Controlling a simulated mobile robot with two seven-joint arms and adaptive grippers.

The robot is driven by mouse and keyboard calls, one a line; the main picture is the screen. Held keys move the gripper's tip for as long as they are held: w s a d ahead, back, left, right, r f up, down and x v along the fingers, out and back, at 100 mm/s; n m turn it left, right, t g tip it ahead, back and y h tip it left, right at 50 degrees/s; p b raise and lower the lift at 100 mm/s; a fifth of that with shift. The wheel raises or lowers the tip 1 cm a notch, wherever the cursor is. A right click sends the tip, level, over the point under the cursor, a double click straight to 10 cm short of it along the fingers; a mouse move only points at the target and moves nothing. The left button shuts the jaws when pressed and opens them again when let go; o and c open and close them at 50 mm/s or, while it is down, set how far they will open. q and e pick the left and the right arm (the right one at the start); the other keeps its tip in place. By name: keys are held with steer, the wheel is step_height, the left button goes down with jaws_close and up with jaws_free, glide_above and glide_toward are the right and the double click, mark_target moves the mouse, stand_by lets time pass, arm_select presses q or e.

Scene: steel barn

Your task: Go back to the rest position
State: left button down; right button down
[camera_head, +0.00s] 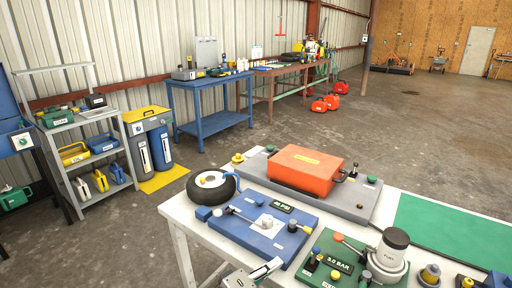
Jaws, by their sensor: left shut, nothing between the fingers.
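My left gripper (262,270) shows only in part at the bottom edge of the head view, grey and white. It is shut with nothing held, in front of the near edge of the white table (177,212). It appears just in front of the blue plate (285,246); whether it touches the plate I cannot tell. The rest of the left arm is out of the picture. My right gripper does not show.
On the white table are a black tyre (213,187), an orange case (305,167) on a grey base, a green gauge board (338,264) and a green mat (450,224). A grey shelf (83,116) and blue bench (207,82) stand behind. The concrete floor is open at right.

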arm_select(q)
steer(key=s+a+f+m+y, duration=0.4)
steer(key=s+a+f, duration=0.5)
steer(key=a, duration=0.4)
steer(key=s+a+f+m+y, duration=0.5)
steer(key=s+a+f, duration=0.5)
steer(key=a, duration=0.3)
steer(key=shift+s+f+m, duration=0.15)
steer(key=shift+s+m, duration=0.35)
steer(key=shift+s, duration=0.4)
